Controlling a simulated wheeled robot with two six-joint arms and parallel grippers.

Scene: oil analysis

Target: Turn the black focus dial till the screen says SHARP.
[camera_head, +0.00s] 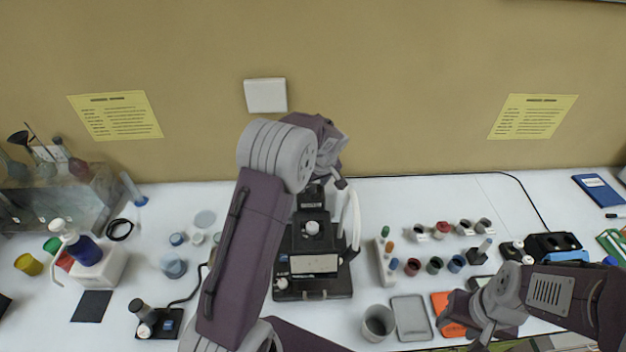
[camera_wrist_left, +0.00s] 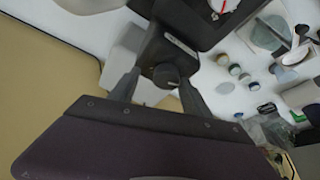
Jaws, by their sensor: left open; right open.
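The black microscope (camera_head: 301,240) stands in the middle of the table, with a pale panel on its front; I cannot read any text on it. In the left wrist view, the black focus dial (camera_wrist_left: 166,74), with a pale mark, sits on the dark microscope body. My left gripper (camera_wrist_left: 160,84) is open with one finger on each side of the dial; I cannot tell if they touch it. In the head view my left arm reaches over the microscope and hides its left part and the dial. My right gripper (camera_head: 481,328) is open and low at the right front.
A grey cup (camera_head: 378,322), a grey tray (camera_head: 411,318) and an orange mat (camera_head: 441,306) lie right of the microscope. Several small jars stand behind them. A black eyepiece stand (camera_head: 160,321) and a pump bottle (camera_head: 84,250) are at the left.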

